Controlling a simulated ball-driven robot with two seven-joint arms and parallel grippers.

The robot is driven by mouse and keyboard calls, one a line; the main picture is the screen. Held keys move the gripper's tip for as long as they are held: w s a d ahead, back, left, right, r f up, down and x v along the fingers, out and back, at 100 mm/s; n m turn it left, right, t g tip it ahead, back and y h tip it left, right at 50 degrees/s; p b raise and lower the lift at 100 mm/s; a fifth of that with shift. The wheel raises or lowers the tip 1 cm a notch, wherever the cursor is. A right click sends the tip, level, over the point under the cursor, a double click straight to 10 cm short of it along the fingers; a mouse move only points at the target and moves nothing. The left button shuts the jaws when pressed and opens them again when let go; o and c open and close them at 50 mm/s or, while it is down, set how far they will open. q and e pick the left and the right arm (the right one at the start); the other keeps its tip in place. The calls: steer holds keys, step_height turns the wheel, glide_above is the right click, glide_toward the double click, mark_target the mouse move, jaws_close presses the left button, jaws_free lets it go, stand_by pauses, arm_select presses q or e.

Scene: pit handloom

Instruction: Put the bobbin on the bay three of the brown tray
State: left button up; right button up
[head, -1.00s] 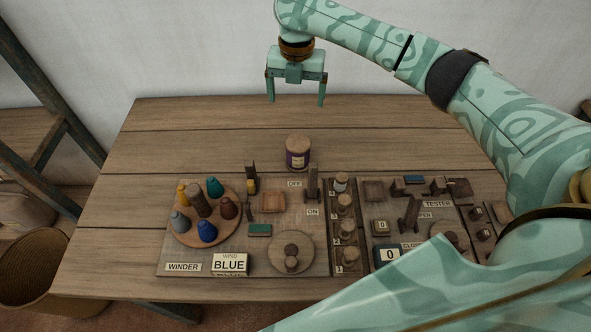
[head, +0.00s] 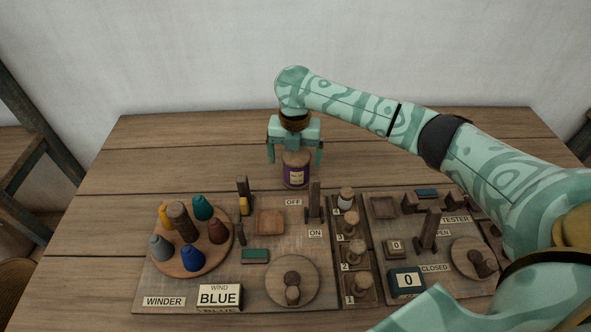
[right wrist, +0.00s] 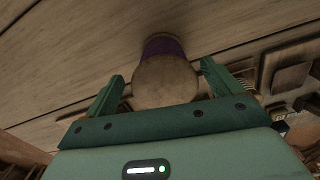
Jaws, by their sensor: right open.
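A round piece with a wooden top and a purple, labelled body (head: 296,172), apparently the bobbin, stands upright on the table behind the winder board. My right gripper (head: 295,160) is open above it, with one finger on each side. In the right wrist view, the piece's round top (right wrist: 165,82) lies between the open fingers (right wrist: 162,70), with gaps at both sides. The brown tray (head: 342,232) is a narrow strip with numbered bays. My left gripper is not in view.
The winder board (head: 160,280) carries a round rack of coloured cones (head: 188,240), a lever (head: 315,198) close to the purple piece, and a BLUE sign (head: 218,296). A tester board (head: 430,285) lies right of the tray. The table's back left (head: 180,145) is clear.

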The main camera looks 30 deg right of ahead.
step_height(320, 180, down, 4)
steer(key=shift+s+d+f+b, duration=0.15)
steer(key=shift+f+b, duration=0.1)
steer(key=shift+b, duration=0.7)
steer(key=shift+r, duration=0.15)
steer(key=c, duration=1.1)
steer(key=shift+r, duration=0.15)
